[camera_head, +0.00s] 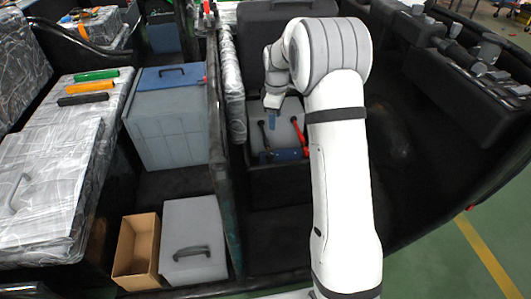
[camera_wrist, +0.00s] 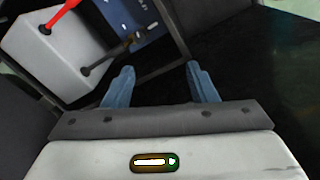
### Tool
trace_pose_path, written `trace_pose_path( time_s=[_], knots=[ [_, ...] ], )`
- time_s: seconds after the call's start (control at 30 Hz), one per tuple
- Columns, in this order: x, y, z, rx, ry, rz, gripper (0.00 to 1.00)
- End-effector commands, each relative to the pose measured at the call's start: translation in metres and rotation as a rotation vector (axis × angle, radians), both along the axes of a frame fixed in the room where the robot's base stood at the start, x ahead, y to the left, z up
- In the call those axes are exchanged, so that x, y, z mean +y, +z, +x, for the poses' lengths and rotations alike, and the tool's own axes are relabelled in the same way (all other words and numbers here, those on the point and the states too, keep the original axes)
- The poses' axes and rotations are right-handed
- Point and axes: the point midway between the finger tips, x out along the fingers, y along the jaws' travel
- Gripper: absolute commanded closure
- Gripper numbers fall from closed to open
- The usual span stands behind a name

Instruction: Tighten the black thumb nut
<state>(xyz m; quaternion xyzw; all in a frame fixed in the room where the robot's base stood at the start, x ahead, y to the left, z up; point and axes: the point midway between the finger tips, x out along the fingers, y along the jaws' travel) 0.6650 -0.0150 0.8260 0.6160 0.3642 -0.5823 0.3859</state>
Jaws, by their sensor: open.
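A white box (camera_wrist: 55,55) with a red cable (camera_wrist: 62,14) and a black cable or rod (camera_wrist: 108,58) on its top shows at the upper left of the wrist view. In the head view the box (camera_head: 286,112) sits in a dark bay, with the red part (camera_head: 299,136) to the right. Small dark fittings sit at the ends of the black one, but I cannot tell for certain which is the black thumb nut. My gripper (camera_wrist: 160,68) is open, its two blue fingers apart and nothing between them. It is apart from the black fittings, below and right of them in the wrist view.
A blue panel (camera_wrist: 140,22) lies beside the white box, within a dark frame. A dark rail and padded tube (camera_head: 232,85) stand left of the bay. Grey cases (camera_head: 168,125) and an open carton (camera_head: 137,250) lie further left. Dark floor is clear right of my arm.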

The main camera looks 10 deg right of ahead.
Motion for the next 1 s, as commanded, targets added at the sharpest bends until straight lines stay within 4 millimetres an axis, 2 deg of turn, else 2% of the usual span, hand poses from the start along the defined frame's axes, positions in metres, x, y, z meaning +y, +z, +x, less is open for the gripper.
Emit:
trace_pose_path(
  time_s=[0.03,0.1,0.2,0.3,0.5,1.0],
  knots=[
    [0.0,-0.035,0.016,0.014,0.057,-0.003,0.48],
    [0.0,-0.067,0.035,0.027,0.141,-0.006,0.48],
    [0.0,-0.106,0.054,0.041,0.241,-0.008,0.48],
    [0.0,-0.134,0.067,0.05,0.313,-0.009,0.48],
    [0.0,-0.161,0.076,0.057,0.377,-0.01,0.48],
    [-0.001,-0.229,0.076,0.058,0.378,-0.01,0.48]
  ],
)
